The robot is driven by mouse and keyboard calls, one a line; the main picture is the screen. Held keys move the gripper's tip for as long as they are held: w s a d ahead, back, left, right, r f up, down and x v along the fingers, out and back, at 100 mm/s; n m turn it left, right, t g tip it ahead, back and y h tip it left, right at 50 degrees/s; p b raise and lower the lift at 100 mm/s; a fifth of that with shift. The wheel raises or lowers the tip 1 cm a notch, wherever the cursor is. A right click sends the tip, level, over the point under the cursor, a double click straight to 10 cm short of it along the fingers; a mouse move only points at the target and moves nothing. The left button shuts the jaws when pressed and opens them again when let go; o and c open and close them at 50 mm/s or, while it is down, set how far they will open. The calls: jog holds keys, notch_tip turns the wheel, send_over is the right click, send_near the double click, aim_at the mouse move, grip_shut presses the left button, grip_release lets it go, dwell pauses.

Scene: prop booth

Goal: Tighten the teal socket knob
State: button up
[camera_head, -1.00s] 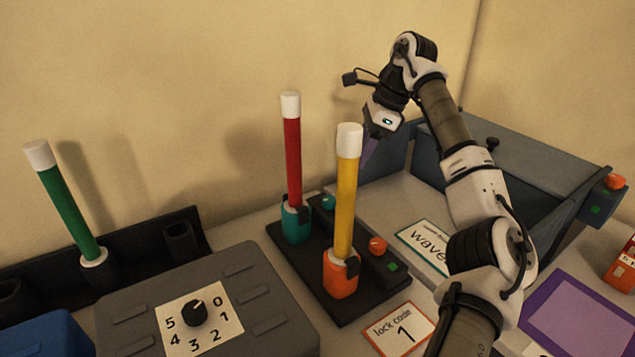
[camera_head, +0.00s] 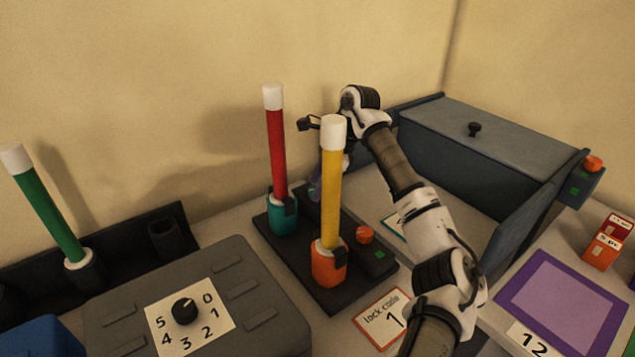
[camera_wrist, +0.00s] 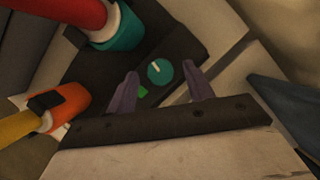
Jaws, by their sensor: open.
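The teal socket (camera_head: 283,216) holds a red rod (camera_head: 276,150) upright on a black base (camera_head: 335,294). In the wrist view, the teal socket knob (camera_wrist: 160,72), round with a pale pointer line, lies between the purple fingertips of my gripper (camera_wrist: 160,70). The fingers are open, one on each side of the knob; I cannot tell whether they touch it. A green square (camera_wrist: 142,92) is beside the knob. In the head view, my gripper (camera_head: 316,186) is partly hidden behind the yellow rod (camera_head: 332,185), and the knob is hidden.
The yellow rod stands in the orange socket (camera_head: 328,264), close in front of my gripper. An orange knob (camera_head: 365,235) is right of it. A dial box (camera_head: 230,315) and a green rod (camera_head: 55,215) are at left. A grey bin (camera_head: 490,130) stands at right.

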jog(key=shift+a+f, duration=0.2)
jog(key=shift+f, duration=0.15)
jog(key=shift+c, duration=0.3)
jog(key=c, duration=0.9)
jog(key=shift+m+t+b, duration=0.4)
jog(key=shift+m+b, duration=0.1)
jog(key=shift+m, duration=0.4)
jog(key=o, duration=1)
jog(key=shift+c, duration=0.2)
jog(key=shift+d+r, duration=0.1)
jog(key=b+v, duration=0.1)
jog(key=v, duration=1.2)
jog(key=shift+d+r, duration=0.15)
jog(key=shift+r, duration=0.15)
